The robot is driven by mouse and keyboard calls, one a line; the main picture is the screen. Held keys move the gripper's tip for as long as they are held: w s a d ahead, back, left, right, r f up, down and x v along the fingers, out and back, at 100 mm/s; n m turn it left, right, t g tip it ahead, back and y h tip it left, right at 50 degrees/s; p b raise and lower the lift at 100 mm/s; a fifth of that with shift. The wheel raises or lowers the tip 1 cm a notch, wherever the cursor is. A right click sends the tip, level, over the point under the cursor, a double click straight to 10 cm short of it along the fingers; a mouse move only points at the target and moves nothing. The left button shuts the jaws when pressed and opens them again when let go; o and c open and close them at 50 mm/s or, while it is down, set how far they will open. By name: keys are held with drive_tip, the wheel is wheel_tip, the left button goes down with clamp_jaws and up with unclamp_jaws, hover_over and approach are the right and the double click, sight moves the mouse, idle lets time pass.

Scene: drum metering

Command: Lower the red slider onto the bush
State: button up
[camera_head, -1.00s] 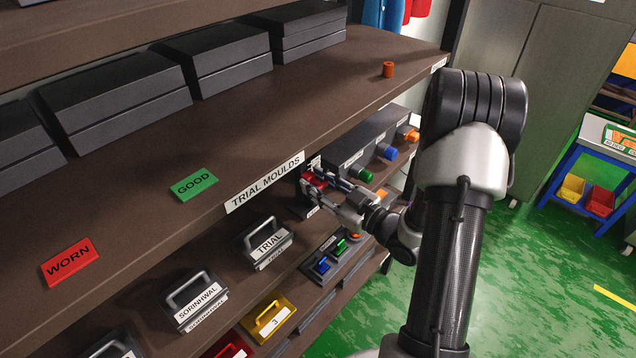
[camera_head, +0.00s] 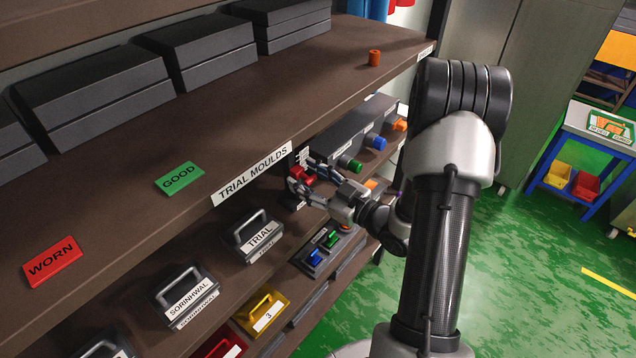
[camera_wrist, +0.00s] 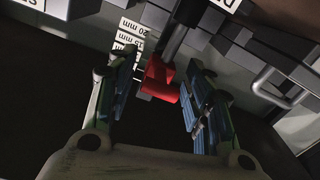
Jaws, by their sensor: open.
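The red slider (camera_wrist: 160,79) sits on a dark upright post in the wrist view, beside white labels reading "20 mm" and "15 mm". In the head view the red slider (camera_head: 302,174) shows small under the front edge of the "TRIAL MOULDS" shelf. My gripper (camera_wrist: 158,92) is open, with one finger on each side of the slider and gaps visible between fingers and slider. In the head view my gripper (camera_head: 306,178) reaches in from the right at the slider. I cannot make out the bush; the area below the slider is dark or hidden.
The upper shelf edge with the "TRIAL MOULDS" label (camera_head: 252,172) overhangs close to my gripper. A grey block with green and blue knobs (camera_head: 352,130) stands just behind. The "TRIAL" mould (camera_head: 255,236) and a tray of coloured pieces (camera_head: 325,246) lie nearby.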

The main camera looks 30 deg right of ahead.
drive_tip(key=v, duration=1.1)
drive_tip(key=shift+s, duration=0.4)
drive_tip(key=shift+d, duration=0.1)
drive_tip(key=w+d+r+n+g+h, duration=0.1)
drive_tip(key=w+d+r+g+h, duration=0.1)
drive_tip(key=w+g+h, duration=0.5)
drive_tip(key=s+a+r+m+g, duration=0.2)
drive_tip(key=s+a+r+m, duration=0.1)
drive_tip(key=s+a, duration=0.7)
drive_tip(key=s+a+r+m+g, duration=0.3)
drive_tip(key=s+a+r, duration=0.3)
drive_tip(key=s+a, duration=0.4)
drive_tip(key=shift+s+m+y, duration=0.4)
drive_tip(key=shift+s+m, duration=0.2)
drive_tip(key=shift+s, duration=0.45)
